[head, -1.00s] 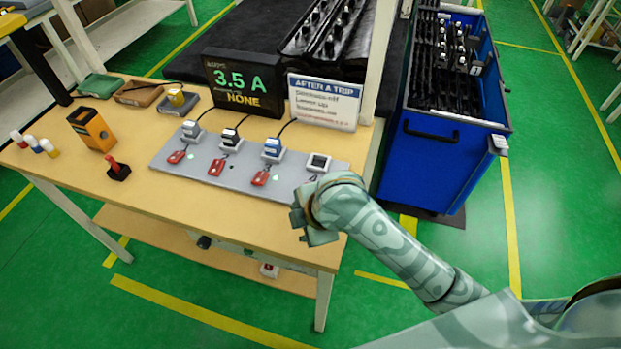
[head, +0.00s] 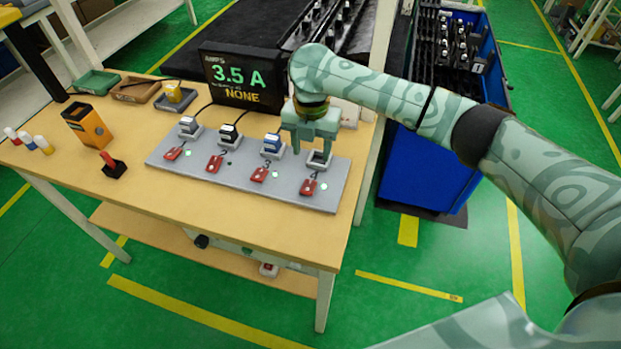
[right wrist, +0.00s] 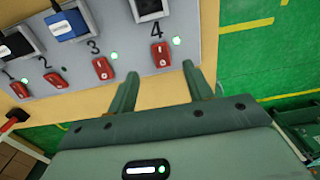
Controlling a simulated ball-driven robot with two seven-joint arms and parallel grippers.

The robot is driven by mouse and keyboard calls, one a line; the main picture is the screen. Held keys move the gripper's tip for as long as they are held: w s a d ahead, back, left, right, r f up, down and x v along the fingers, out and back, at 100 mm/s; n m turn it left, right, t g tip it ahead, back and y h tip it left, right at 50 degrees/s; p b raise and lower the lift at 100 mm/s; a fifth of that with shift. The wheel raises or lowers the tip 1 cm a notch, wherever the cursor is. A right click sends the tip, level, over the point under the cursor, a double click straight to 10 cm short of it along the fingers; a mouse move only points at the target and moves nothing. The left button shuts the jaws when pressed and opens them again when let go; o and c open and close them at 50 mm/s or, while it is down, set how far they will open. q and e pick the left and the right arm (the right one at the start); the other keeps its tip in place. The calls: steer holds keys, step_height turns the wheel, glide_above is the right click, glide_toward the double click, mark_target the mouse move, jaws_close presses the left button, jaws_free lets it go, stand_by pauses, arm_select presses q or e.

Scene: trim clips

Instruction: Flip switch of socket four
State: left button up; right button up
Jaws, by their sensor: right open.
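A grey socket strip (head: 243,184) lies on the workbench with numbered sockets and a red switch in front of each. Socket four (right wrist: 149,8) is at its right end and looks empty. Its red switch (head: 308,187) also shows in the right wrist view (right wrist: 161,57), with a green light (right wrist: 177,41) lit beside it. My right gripper (head: 310,151) points down over socket four, behind the switch in the head view. In the right wrist view its open, empty fingers (right wrist: 159,76) frame the switch, apart from it. My left gripper is not in view.
Plugs stand in the other sockets, including a blue one (head: 272,144). A display (head: 242,80) reads 3.5 A and NONE. A white sign behind my arm is mostly covered. An orange box (head: 88,127) and a red-handled item (head: 112,164) stand left. A blue cart (head: 425,165) is at right.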

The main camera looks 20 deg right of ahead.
mark_target(311, 181)
step_height(311, 181, down, 10)
steer(key=b, duration=0.3)
